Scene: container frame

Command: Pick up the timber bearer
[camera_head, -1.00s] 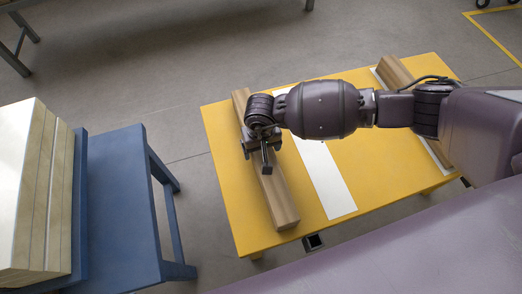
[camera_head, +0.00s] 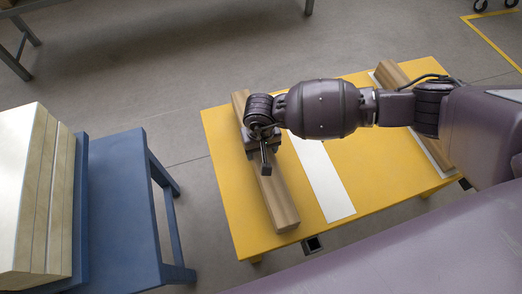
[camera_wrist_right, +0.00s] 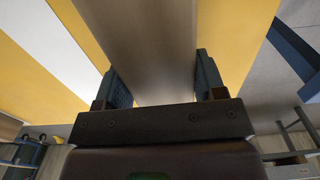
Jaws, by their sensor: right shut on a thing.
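A long brown timber bearer (camera_head: 283,207) lies along the left side of the yellow table (camera_head: 236,203). My right gripper (camera_head: 264,158) reaches down over the bearer near its middle and is shut on it. In the right wrist view the bearer (camera_wrist_right: 150,45) runs between the two fingers of the gripper (camera_wrist_right: 163,85), one finger on each side. I cannot tell whether the bearer is clear of the table top. A second timber bearer (camera_head: 394,74) lies at the table's right side, partly hidden behind my right arm. My left gripper is not in view.
A white strip (camera_head: 326,184) runs across the table between the bearers. A blue stand (camera_head: 121,205) at the left carries a stack of pale panels (camera_head: 30,190). Grey floor separates the stand from the table. A metal-legged bench (camera_head: 150,35) stands at the back left.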

